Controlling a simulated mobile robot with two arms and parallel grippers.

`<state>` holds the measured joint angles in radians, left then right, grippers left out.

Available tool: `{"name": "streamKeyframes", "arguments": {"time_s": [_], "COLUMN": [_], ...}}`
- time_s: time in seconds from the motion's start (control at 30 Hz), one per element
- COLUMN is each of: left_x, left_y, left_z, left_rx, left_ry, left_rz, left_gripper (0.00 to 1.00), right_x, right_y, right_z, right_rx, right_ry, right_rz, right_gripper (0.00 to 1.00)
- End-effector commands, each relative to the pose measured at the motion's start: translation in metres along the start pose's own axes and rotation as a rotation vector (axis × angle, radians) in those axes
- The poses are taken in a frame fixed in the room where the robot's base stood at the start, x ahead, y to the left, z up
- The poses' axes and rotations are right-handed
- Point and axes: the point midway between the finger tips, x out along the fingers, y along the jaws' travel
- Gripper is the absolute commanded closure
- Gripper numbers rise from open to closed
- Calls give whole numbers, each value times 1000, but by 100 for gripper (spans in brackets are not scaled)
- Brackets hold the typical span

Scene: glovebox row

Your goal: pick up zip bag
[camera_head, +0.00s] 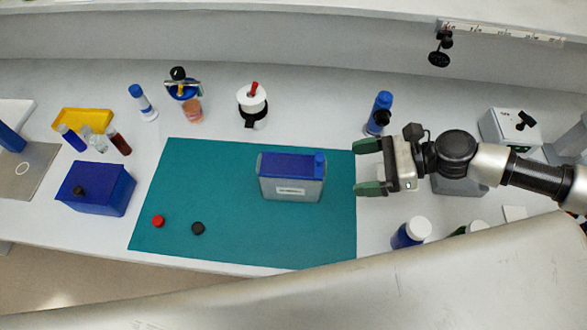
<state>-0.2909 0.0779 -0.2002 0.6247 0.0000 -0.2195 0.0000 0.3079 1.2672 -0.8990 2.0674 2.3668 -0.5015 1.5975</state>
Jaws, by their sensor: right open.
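I cannot make out a clear zip bag. A grey box-like container (291,188) with a blue top and a white label stands on the teal mat (230,245), right of the mat's middle. I cannot tell whether it is the bag. My right gripper (362,167) is open and empty at the mat's right edge. Its green fingers point left toward the container, with a gap between them. My left gripper is not in view.
A red cap (158,221) and a black cap (198,228) lie on the mat. A blue box (97,190) and a yellow tray (84,120) are left. A blue bottle (383,101) stands behind my right gripper, a white-capped bottle (418,228) in front. The mat's front right is clear.

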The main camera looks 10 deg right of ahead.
Motion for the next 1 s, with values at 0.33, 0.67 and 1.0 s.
{"name": "streamKeyframes", "arguments": {"time_s": [0.33, 0.67, 1.0], "left_x": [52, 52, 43], "left_y": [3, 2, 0], "left_z": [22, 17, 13], "left_rx": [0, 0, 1], "left_ry": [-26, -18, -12], "left_rz": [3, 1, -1], "left_gripper": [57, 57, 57], "right_x": [20, 46, 83], "right_y": [0, 0, -1], "right_z": [-49, -54, -58], "right_rx": [-1, -2, -1], "right_ry": [0, -5, -1], "right_rz": [1, 2, 1], "right_gripper": [11, 11, 11]}}
